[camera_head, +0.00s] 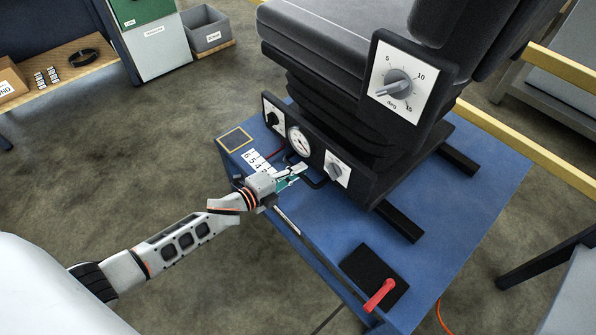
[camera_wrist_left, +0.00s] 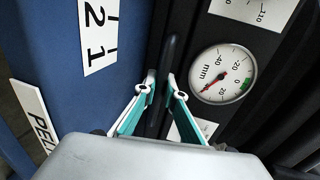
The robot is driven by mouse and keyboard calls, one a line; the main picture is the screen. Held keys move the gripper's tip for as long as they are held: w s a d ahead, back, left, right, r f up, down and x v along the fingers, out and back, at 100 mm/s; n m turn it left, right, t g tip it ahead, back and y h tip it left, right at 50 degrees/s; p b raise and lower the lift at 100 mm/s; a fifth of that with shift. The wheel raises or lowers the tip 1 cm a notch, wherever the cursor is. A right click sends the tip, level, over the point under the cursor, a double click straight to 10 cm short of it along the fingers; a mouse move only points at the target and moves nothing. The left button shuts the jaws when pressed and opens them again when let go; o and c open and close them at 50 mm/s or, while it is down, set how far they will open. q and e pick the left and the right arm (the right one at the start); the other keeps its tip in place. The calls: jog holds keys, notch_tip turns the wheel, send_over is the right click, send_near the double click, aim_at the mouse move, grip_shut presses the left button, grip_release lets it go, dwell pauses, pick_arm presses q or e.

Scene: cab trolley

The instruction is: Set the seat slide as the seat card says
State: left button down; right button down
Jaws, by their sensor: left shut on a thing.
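My left gripper (camera_head: 296,172) reaches in from the left to the front of the seat base. In the left wrist view its teal fingers (camera_wrist_left: 160,92) are shut on a dark bar (camera_wrist_left: 171,50), which runs up between the tips. The black seat (camera_head: 340,45) stands on a blue trolley (camera_head: 440,235). A white number scale (camera_head: 257,160) lies beside the gripper, and its 2 and 1 show in the left wrist view (camera_wrist_left: 98,32). A round mm gauge (camera_wrist_left: 222,74) has a red needle towards its lower left and a green mark at right. I cannot make out a seat card.
A dial marked in degrees (camera_head: 398,84) and smaller knobs (camera_head: 338,168) are on the seat. Yellow rails (camera_head: 530,150) run behind.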

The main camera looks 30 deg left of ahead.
pick_arm(q)
jog(key=c, duration=2.1)
grip_release()
jog(key=shift+s, duration=0.1)
jog(key=v, duration=1.2)
